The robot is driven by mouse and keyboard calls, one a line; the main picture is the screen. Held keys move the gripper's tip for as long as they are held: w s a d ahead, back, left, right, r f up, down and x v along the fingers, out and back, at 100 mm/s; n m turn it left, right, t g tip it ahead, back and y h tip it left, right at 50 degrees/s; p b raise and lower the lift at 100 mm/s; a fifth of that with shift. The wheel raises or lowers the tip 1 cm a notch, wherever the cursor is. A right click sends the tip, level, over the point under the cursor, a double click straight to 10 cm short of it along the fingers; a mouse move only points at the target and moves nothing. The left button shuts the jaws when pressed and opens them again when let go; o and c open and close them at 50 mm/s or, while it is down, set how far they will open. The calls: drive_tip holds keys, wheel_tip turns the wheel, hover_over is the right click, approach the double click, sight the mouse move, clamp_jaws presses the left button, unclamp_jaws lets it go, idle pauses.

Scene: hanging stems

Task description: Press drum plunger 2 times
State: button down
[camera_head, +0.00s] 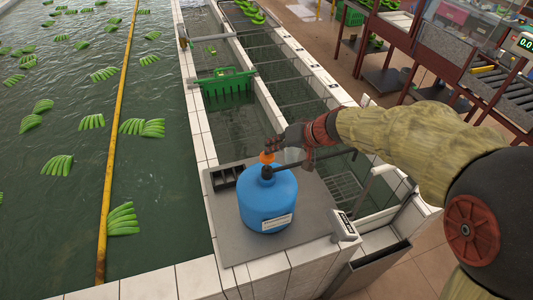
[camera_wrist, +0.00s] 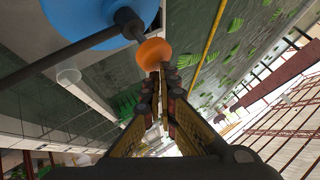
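The blue drum (camera_head: 268,200) stands upright on a grey slab, with a pale label on its front. Its plunger has an orange knob (camera_head: 267,157) above a dark collar on the drum's top. In the wrist view the orange knob (camera_wrist: 155,54) is just beyond my fingertips, with the blue drum (camera_wrist: 92,18) behind it. My gripper (camera_head: 279,143) is beside and slightly above the knob, coming from the right. In the wrist view my gripper's fingers (camera_wrist: 161,72) come together at the tips with nothing seen between them. I cannot tell whether they touch the knob.
A dark spout rod (camera_wrist: 60,53) reaches out from the drum's collar, close to my gripper. A black divided tray (camera_head: 226,177) is left of the drum, and a small scale display (camera_head: 344,226) is at the slab's right corner. Water tanks with green bananas lie left and behind.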

drive_tip(key=shift+r+p, duration=1)
drive_tip(key=shift+r, duration=2.05)
